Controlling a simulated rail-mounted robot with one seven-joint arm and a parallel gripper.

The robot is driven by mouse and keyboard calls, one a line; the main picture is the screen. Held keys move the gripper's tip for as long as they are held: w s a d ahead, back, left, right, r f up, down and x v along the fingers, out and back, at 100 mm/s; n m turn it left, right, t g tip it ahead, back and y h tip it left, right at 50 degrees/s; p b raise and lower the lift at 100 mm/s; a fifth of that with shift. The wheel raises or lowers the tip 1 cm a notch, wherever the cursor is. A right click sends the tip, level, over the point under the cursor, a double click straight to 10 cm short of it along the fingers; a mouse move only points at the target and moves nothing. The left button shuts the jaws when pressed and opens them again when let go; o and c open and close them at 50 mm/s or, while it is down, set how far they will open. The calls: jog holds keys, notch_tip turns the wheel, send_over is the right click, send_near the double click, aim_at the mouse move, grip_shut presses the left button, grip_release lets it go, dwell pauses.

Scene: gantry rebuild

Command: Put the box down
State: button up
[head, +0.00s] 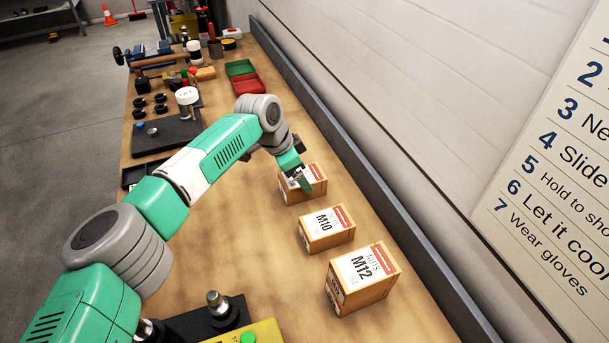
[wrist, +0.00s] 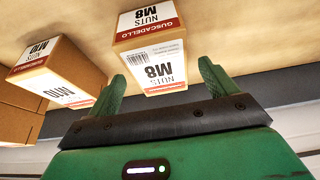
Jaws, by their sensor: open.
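Three cardboard nut boxes stand in a row on the wooden bench (head: 262,283). The farthest is the M8 box (head: 312,190), partly hidden behind my gripper (head: 296,178) in the head view. The M10 box (head: 326,228) is in the middle and the M12 box (head: 362,278) is nearest. In the wrist view my open gripper (wrist: 163,82) has its two green fingers apart, with the M8 box (wrist: 150,50) ahead and between them. I cannot tell whether the fingers touch it. The M10 box (wrist: 58,72) is to the left there.
A dark raised rail (head: 350,165) runs along the bench's wall side. Red (head: 249,85) and green (head: 240,68) bins and a black plate (head: 166,135) lie farther back. A yellow control box (head: 252,333) is at the near edge. Bare bench lies left of the boxes.

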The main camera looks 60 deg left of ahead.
jog(key=p+v, duration=0.1)
jog(key=v, duration=0.6)
dwell(0.3)
